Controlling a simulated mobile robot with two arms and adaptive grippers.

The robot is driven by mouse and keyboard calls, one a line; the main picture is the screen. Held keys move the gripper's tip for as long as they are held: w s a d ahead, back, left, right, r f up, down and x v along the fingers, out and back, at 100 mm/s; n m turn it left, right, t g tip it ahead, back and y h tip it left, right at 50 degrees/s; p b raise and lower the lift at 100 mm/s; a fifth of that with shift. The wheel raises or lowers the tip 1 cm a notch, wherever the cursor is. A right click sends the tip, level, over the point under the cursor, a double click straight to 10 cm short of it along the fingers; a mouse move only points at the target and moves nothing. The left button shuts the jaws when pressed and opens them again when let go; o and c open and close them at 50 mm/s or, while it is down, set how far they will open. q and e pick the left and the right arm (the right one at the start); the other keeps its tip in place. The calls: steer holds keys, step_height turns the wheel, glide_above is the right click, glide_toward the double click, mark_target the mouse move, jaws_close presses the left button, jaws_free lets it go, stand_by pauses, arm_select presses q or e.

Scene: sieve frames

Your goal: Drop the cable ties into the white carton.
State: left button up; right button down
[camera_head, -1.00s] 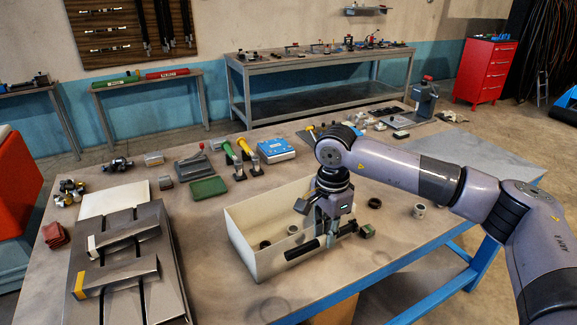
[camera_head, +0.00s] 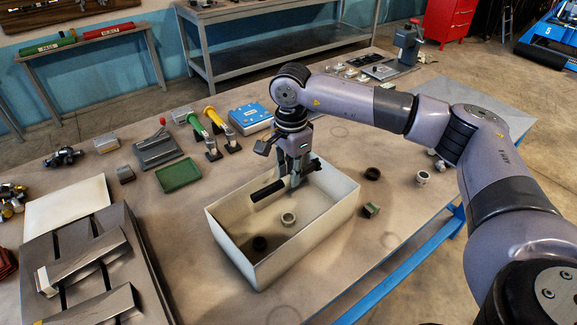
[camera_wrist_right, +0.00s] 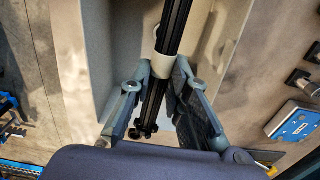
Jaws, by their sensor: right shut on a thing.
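The white carton (camera_head: 318,237) is an open, off-white box on the workbench. It holds a light grey ring (camera_head: 288,218) and a dark ring (camera_head: 260,243). My right gripper (camera_head: 294,184) is over the far part of the carton, shut on the cable ties (camera_head: 266,191), a straight black bundle held roughly level. In the right wrist view the fingers (camera_wrist_right: 165,86) close around the bundle (camera_wrist_right: 176,25) at its white band (camera_wrist_right: 163,66), with the carton's pale inside below. The bundle's exact height above the carton is hard to tell. My left gripper is not in view.
Right of the carton are a dark ring (camera_head: 372,174), a grey ring (camera_head: 422,178) and a small green-grey block (camera_head: 371,210). Behind-left are a green tray (camera_head: 178,176) and a blue box (camera_head: 251,118). A slotted metal block (camera_head: 88,262) stands left.

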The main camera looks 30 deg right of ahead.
steer(key=f, duration=0.2)
steer(key=b, duration=0.1)
steer(key=shift+w+f, duration=0.25)
steer(key=shift+f, duration=0.8)
steer(key=c, duration=1.9)
jaws_free()
steer(key=shift+c, duration=0.2)
steer(key=shift+o, duration=2.5)
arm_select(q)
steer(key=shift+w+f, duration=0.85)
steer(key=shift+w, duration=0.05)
